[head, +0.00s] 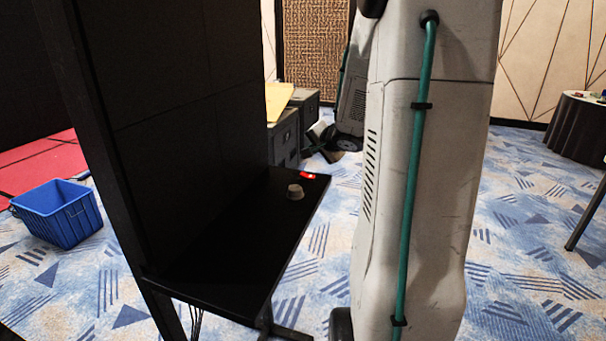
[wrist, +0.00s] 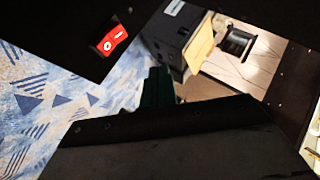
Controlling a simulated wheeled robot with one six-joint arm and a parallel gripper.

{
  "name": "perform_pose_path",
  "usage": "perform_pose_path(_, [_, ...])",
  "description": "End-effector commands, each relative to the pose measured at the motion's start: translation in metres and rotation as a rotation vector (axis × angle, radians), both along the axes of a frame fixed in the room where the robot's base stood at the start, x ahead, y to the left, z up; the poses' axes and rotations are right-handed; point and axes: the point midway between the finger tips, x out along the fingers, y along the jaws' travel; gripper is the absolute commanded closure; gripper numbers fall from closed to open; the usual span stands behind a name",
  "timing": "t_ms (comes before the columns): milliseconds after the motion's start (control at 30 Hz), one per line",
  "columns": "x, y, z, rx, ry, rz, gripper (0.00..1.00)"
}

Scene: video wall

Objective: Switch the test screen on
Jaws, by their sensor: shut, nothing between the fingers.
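A red switch (head: 308,175) with white marks lies on the far end of a black shelf (head: 225,265) in the head view. It also shows in the wrist view (wrist: 115,40) at the upper left, near the shelf's corner, with a white circle and a white line on its face. The tall black panel wall (head: 180,110) above the shelf is dark. My gripper (wrist: 160,86) is shut and empty in the wrist view, to the lower right of the switch and apart from it. I cannot make out its fingertips in the head view.
A small beige-grey knob-like object (head: 295,191) stands on the shelf near the switch. Grey cases (head: 284,138) with a yellow board (head: 277,100) stand behind the shelf. A blue crate (head: 60,214) is on the carpet at left. My arm hides the middle right.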

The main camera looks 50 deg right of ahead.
Motion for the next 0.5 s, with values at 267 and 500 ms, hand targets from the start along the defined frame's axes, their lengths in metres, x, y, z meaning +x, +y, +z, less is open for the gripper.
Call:
perform_pose_path(267, [0.011,0.005,-0.038,0.002,0.001,0.001,1.0])
perform_pose_path(500, [0.016,0.007,-0.054,-0.001,0.0,0.001,1.0])
